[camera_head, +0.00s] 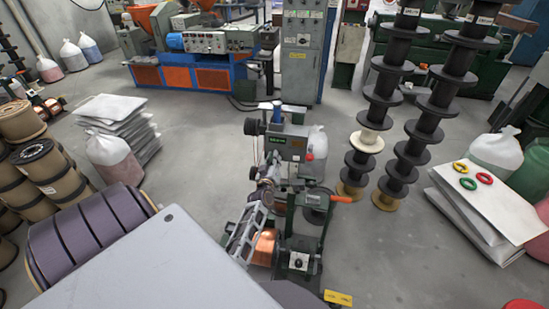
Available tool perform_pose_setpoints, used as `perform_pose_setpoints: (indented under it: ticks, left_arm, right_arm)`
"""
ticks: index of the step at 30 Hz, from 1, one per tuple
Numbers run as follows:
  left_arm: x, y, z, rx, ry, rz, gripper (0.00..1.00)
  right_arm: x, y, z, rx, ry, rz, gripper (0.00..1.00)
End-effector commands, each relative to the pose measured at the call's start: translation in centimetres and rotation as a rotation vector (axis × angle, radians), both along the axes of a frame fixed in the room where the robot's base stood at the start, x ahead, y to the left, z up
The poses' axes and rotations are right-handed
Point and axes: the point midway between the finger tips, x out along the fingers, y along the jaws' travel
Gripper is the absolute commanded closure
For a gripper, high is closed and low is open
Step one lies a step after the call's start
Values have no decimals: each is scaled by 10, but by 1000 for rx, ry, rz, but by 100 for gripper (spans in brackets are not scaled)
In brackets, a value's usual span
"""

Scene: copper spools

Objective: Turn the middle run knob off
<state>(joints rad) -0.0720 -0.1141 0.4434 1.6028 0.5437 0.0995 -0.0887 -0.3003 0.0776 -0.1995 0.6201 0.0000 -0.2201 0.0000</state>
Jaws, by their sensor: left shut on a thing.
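A small green and grey machine (289,147) stands upright in the middle of the floor, with a dark face and green lettering. A small red part (309,156) sits on its right side. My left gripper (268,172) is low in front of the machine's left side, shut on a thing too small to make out. The middle run knob cannot be told apart in this view; the gripper and the small scale hide such detail. My right gripper is not in view.
A copper spool (264,246) and an orange handle (341,199) are low on the machine. Tall stacks of dark spools (381,108) stand to the right. Sacks (482,202) lie at the far right. A grey panel (165,270) fills the lower left. Open floor lies right of centre.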

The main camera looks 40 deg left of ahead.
Motion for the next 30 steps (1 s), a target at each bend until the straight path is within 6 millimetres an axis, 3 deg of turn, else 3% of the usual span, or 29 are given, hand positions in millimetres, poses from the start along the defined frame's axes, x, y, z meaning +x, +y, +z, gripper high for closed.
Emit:
perform_pose_setpoints:
  ticks: [21, 22, 26, 30]
  left_arm:
    - [0, 1, 1, -89, -53, 2, 100]
    - [0, 1, 1, -89, -53, 2, 84]
    - [0, 1, 1, -89, -52, 2, 67]
    - [0, 1, 0, -89, -51, 1, 66]
  right_arm:
    - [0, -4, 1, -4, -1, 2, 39]
    - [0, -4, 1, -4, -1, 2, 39]
    - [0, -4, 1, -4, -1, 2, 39]
    - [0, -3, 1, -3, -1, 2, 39]
